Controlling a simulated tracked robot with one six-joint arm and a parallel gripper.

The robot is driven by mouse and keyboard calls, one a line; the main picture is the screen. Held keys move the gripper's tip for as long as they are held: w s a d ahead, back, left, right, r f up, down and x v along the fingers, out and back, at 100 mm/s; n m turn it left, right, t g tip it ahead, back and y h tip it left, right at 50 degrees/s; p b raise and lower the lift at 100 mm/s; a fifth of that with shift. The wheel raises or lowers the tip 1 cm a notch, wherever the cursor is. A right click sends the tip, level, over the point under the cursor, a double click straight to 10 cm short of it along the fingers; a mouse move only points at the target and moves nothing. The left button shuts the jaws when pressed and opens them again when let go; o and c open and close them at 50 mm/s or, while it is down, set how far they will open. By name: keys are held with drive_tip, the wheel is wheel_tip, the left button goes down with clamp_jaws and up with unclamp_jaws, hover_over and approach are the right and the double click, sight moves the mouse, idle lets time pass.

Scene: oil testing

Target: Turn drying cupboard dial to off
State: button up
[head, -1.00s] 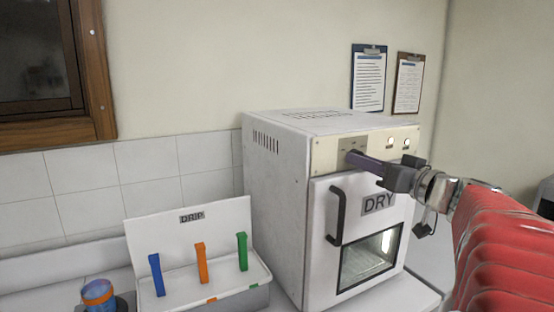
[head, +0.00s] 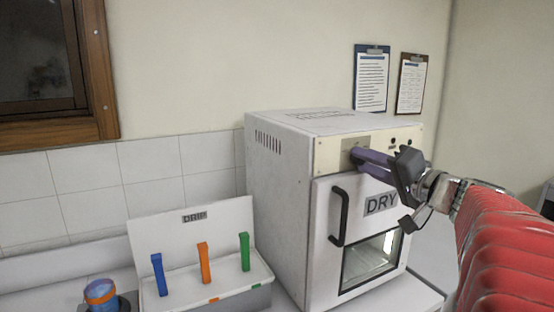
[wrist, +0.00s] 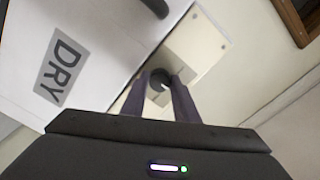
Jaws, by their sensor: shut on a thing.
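The white drying cupboard (head: 275,200) stands on the counter, with a DRY label on its shut door. In the wrist view its round dark dial (wrist: 160,82) sits on the cream control panel (wrist: 205,45), between my two purple fingers. My gripper (head: 356,155) reaches the panel from the right in the head view and is shut on the dial; its fingertips also show in the wrist view (wrist: 160,80). In the head view the fingers hide the dial. Two small round lamps (head: 393,139) right of the dial look dark. The dial's exact setting is hard to read.
The black door handle (head: 339,217) stands out just below the panel. Left of the cupboard is a white DRIP rack (head: 190,225) with blue, orange and green upright pieces. A blue jar with an orange band (head: 101,294) stands further left. Clipboards (head: 371,80) hang behind.

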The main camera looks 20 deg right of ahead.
drive_tip(key=shift+d, duration=0.1)
idle(0.4)
drive_tip(key=o, duration=1.1)
drive_tip(key=shift+c, duration=0.2)
drive_tip(key=shift+f, duration=0.1)
